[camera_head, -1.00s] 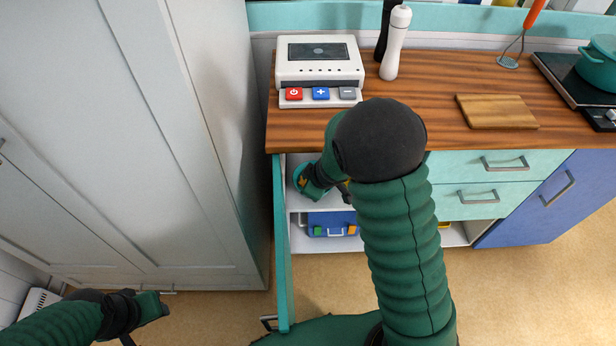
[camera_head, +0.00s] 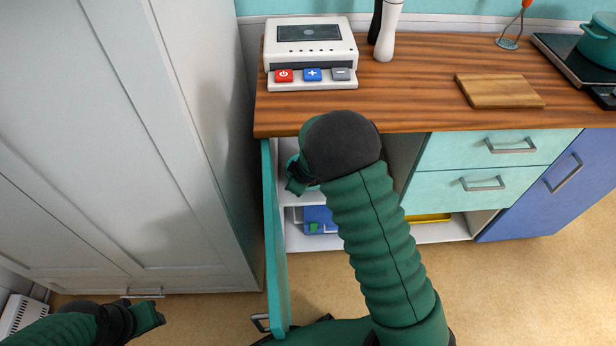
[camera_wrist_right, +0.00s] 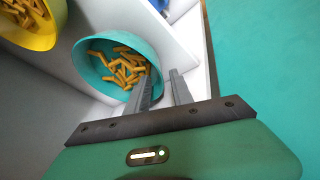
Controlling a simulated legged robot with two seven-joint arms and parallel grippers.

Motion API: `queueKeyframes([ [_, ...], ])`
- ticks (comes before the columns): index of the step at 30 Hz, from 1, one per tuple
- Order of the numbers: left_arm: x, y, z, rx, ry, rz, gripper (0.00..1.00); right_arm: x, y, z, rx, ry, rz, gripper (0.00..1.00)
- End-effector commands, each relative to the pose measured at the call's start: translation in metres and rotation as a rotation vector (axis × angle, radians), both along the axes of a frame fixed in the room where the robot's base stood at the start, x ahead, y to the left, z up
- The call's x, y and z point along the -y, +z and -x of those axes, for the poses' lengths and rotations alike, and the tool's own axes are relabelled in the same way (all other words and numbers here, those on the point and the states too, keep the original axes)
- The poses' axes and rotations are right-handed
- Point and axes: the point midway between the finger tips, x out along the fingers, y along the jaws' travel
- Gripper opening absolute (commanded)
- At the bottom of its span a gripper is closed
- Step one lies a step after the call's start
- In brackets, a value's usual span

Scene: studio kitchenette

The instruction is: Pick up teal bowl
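The teal bowl (camera_wrist_right: 88,68) holds several yellow-orange pieces like pasta and stands on a white shelf in the right wrist view. My right gripper (camera_wrist_right: 161,78) is open at the bowl's right side. One finger overlaps the inside of the bowl near its rim, the other is outside it; I cannot tell whether either touches. In the head view my right arm reaches into the open cabinet and hides most of the bowl and the gripper. My left gripper (camera_head: 158,314) is low at the left, away from the cabinet; its fingers are not clear.
A yellow bowl (camera_wrist_right: 40,34) with similar pieces is at the wrist view's upper left. The open teal door (camera_head: 274,250) stands left of my right arm. The wooden counter (camera_head: 420,105) is above the cabinet. A blue case (camera_head: 320,218) sits on the lower shelf.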

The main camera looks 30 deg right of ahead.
Motion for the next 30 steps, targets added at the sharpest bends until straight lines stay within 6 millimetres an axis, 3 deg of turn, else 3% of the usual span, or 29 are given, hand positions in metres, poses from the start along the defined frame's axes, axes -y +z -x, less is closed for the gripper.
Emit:
queueKeyframes([
  [1,0.0000,0.0002,-0.0001,0.000,0.000,0.000,0.36,0.0000,-0.0001,0.0001,0.000,0.000,0.000,0.20],
  [6,0.0000,0.0001,-0.0001,0.000,0.000,0.000,0.36,0.0000,-0.0002,0.0002,-0.001,0.000,0.000,0.00],
  [30,0.0000,0.0001,0.0000,0.000,0.000,0.000,0.36,-0.0002,-0.0003,0.0004,-0.001,0.001,0.000,0.00],
])
